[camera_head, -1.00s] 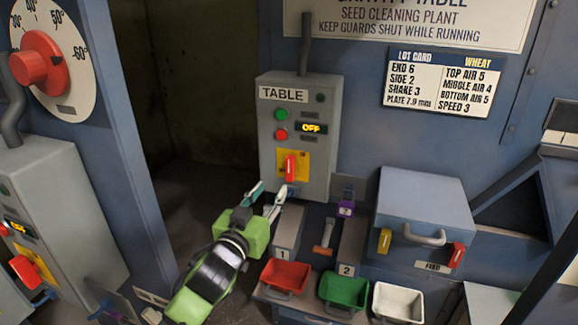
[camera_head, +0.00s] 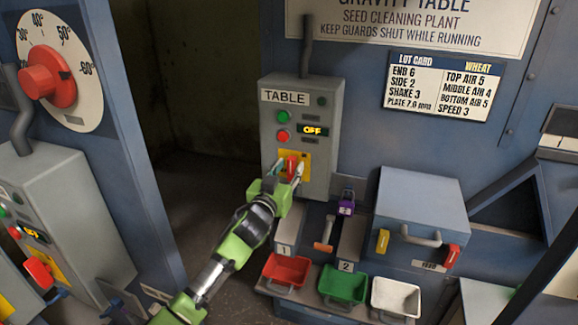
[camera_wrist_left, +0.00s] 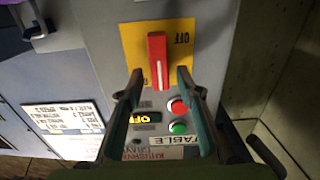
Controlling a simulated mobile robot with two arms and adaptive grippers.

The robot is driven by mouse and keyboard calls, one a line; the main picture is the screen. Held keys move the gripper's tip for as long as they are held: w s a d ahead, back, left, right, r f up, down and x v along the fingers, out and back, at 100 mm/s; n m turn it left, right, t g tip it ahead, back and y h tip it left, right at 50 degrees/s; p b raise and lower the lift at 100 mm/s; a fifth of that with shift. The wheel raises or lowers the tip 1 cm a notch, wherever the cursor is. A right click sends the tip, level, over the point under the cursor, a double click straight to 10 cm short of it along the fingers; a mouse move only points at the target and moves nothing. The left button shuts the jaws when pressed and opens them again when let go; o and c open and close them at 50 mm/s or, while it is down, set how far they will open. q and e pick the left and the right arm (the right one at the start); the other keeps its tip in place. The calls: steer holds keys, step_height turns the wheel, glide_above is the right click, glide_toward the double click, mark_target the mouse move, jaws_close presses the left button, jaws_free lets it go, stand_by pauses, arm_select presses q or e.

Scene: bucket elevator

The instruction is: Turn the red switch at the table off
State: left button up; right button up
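The grey control box labelled TABLE (camera_head: 327,105) is on the blue wall, with a lit display (camera_head: 313,130) reading OFF. Its red switch (camera_head: 292,166) is a handle on a yellow plate. The left wrist view shows the red switch (camera_wrist_left: 158,60) in line with the handle's long axis, the word OFF printed beside it on the plate. My left gripper (camera_head: 284,172) is open at the plate, its fingers on either side of the switch's lower part. In the wrist view the fingertips (camera_wrist_left: 157,85) straddle the handle with gaps. My right gripper is not in view.
A green button (camera_head: 284,116) and red button (camera_head: 283,136) sit above the switch. Below right are red (camera_head: 287,269), green (camera_head: 343,284) and white (camera_head: 396,298) scoops. A second grey box (camera_head: 70,210) with a red switch stands at left.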

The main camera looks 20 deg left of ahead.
arm_select(q)
steer(key=shift+w, duration=0.15)
jaws_close()
steer(key=shift+n, duration=0.3)
steer(key=n, duration=0.2)
steer(key=shift+a+f+n, duration=0.1)
steer(key=shift+a+n, duration=0.1)
steer(key=shift+n, duration=0.1)
steer(key=n, duration=0.5)
steer(key=a+f+n, duration=0.1)
steer(key=n, duration=0.8)
steer(key=shift+a+f+n, duration=0.25)
steer(key=shift+f+n, duration=0.05)
steer(key=shift+f, duration=0.1)
